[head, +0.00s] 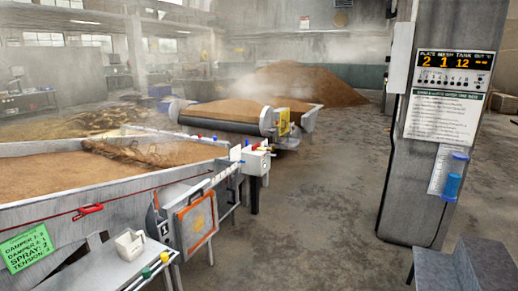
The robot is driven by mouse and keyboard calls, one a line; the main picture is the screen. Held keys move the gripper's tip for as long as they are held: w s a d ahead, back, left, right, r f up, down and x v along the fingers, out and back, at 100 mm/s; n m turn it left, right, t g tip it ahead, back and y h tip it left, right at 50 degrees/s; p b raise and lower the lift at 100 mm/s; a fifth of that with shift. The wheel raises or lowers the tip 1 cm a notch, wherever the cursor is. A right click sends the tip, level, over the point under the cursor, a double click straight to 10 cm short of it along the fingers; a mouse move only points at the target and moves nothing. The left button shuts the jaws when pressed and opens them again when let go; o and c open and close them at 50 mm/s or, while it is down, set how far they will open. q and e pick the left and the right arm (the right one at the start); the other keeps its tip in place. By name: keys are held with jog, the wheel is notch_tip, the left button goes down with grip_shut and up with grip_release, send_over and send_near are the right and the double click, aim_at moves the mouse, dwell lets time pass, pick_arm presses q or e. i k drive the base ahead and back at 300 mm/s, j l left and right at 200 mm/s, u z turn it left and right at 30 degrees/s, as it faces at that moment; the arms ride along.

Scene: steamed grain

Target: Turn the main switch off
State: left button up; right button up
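I cannot tell for certain which part is the main switch. A grey lever box with a white marked plate (165,231) sits on the front of the long grain trough (120,190), beside an orange-framed panel (197,222). Farther along, a white control box (257,160) with small coloured buttons stands at the trough's end. A red handle (88,209) hangs on a red cord along the trough's side. Neither of my grippers shows in the head view.
A grey pillar (412,190) at right carries a lit display (454,62) and a notice. A white side table (110,265) with a white jug (130,244) stands at front left. A grey bench (470,268) is at lower right. The middle floor is clear; steam hangs behind.

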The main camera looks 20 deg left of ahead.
aim_at(257, 147)
jog(key=i+u, duration=0.35)
jog(key=i, duration=2.8)
jog(key=i+u, duration=0.3)
jog(key=i, duration=0.3)
jog(key=i+l+u, duration=0.3)
jog(key=i, duration=0.25)
jog(key=i+l+u, duration=0.15)
jog(key=i+u, duration=0.25)
jog(key=i+l+u, duration=0.2)
jog(key=u, duration=0.25)
jog(key=i+l+u, duration=0.2)
jog(key=l+u, duration=0.2)
jog(key=i+l+u, duration=0.15)
jog(key=l+u, duration=0.25)
